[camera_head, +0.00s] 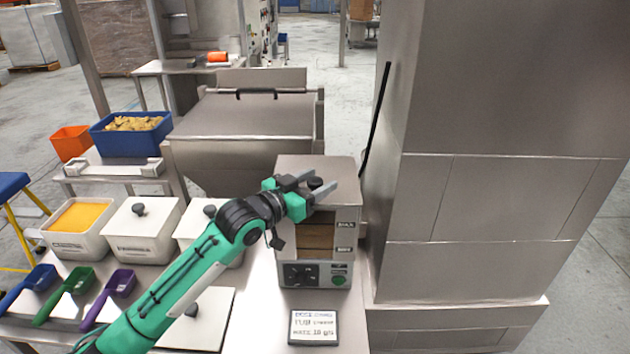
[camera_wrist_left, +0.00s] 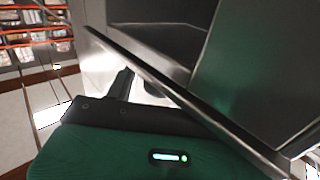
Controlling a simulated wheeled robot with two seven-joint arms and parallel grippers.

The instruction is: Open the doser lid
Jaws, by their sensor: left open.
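The doser (camera_head: 342,275) is a small steel box with a front window, a dial and a green button, standing on the steel bench. Its flat steel lid (camera_head: 318,165) is down on top and carries a black knob (camera_head: 315,183). My left gripper (camera_head: 318,186) is open over the lid, with one finger on each side of the knob in the head view. I cannot tell whether the fingers touch it. The left wrist view shows my green gripper body and a slanting steel edge (camera_wrist_left: 170,82) close by; the knob is not clear there. My right gripper is out of view.
A tall steel cabinet (camera_head: 480,200) stands close on the right. A large hopper with a black-handled cover (camera_head: 250,115) is behind. White lidded bins (camera_head: 140,245) and coloured scoops (camera_head: 65,295) are at left. A small display (camera_head: 313,327) lies in front of the doser.

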